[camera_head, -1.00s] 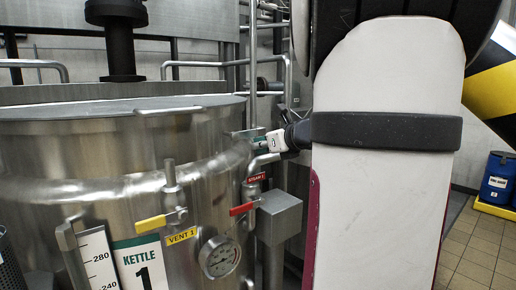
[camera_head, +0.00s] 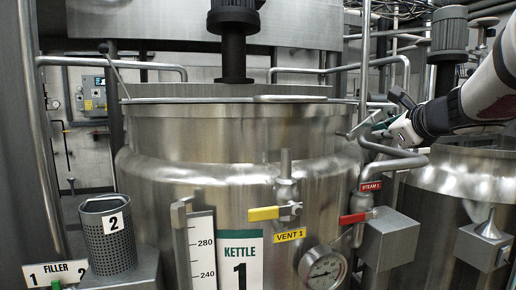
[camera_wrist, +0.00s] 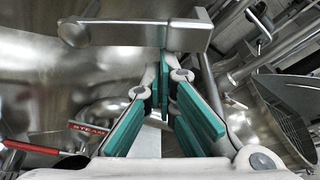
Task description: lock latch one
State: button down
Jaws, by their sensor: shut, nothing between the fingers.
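Kettle one (camera_head: 225,190) is a steel vessel with a flat lid (camera_head: 165,101), which looks closed. A steel bar (camera_head: 362,124), which looks like latch one, sticks out from its right upper rim. In the wrist view the bar (camera_wrist: 140,32) runs across the top, with a round pivot at its left end. My gripper (camera_head: 381,131) is beside the bar at the kettle's right side. It is shut and empty, its teal pads showing in the wrist view (camera_wrist: 163,98). The bar lies beyond the fingertips; I cannot tell whether they touch it.
A bent steam pipe (camera_head: 395,161) and a red-handled valve (camera_head: 356,218) are just below my gripper. A yellow vent handle (camera_head: 263,213) and a gauge (camera_head: 326,270) are on the kettle front. A second kettle (camera_head: 460,185) stands to the right, a perforated basket (camera_head: 108,240) to the left.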

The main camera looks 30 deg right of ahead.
aim_at(374, 121)
jog(key=r+n+b, duration=0.1)
jog(key=b, duration=0.1)
jog(key=a+r+n+h+b, duration=0.1)
jog(key=n+b, duration=0.1)
jog(key=r+n+h+b, duration=0.1)
jog(key=b, duration=0.1)
jog(key=shift+w+a+b, duration=0.2)
jog(key=shift+w+b, duration=0.1)
jog(key=shift+b, duration=0.05)
jog(key=a+r+n+b, duration=0.1)
jog(key=n+b, duration=0.1)
jog(key=a+r+n+t+h+b, duration=0.1)
jog(key=n+b, duration=0.1)
jog(key=b, duration=0.1)
jog(key=n+h+b, duration=0.1)
jog(key=n+b, duration=0.1)
jog(key=b, duration=0.1)
jog(key=shift+w+a+r+t, duration=0.3)
jog(key=shift+a+r, duration=0.1)
